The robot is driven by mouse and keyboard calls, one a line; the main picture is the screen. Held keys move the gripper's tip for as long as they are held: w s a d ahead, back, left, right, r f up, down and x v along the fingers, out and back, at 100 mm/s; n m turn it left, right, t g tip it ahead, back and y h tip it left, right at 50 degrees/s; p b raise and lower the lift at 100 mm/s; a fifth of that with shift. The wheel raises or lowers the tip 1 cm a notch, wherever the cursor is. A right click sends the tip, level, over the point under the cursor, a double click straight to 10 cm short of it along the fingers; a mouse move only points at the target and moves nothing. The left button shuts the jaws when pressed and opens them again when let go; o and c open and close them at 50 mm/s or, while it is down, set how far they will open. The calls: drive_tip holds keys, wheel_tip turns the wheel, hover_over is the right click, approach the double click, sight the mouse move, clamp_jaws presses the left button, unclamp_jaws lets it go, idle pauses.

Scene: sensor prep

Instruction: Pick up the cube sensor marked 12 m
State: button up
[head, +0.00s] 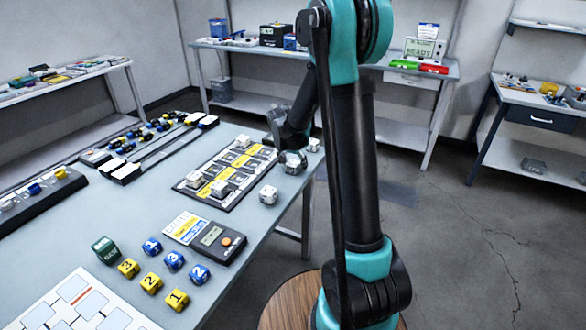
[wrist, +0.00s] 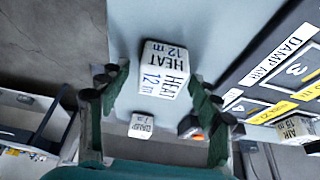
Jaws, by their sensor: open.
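The white cube marked HEAT 12 m (wrist: 162,72) sits on the pale table in the wrist view, its writing upside down on top and on the side facing me. My gripper (wrist: 157,84) is open, with one dark green finger to the left of the cube and one to the right. Gaps show between the fingers and the cube. In the head view my gripper (head: 291,160) is low over the table's right side, beside the labelled board. I cannot tell for sure how much of the cube it hides there.
Another white cube (wrist: 141,126) stands beyond, by the table edge. A cube marked AIR 13 m (wrist: 295,130) stands by the labelled board (wrist: 255,107). A white cube (head: 268,194) stands right of the board in the head view. A meter (head: 215,240) and several coloured cubes lie nearer.

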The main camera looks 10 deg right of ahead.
drive_tip(key=c, duration=1.2)
drive_tip(key=shift+c, duration=0.2)
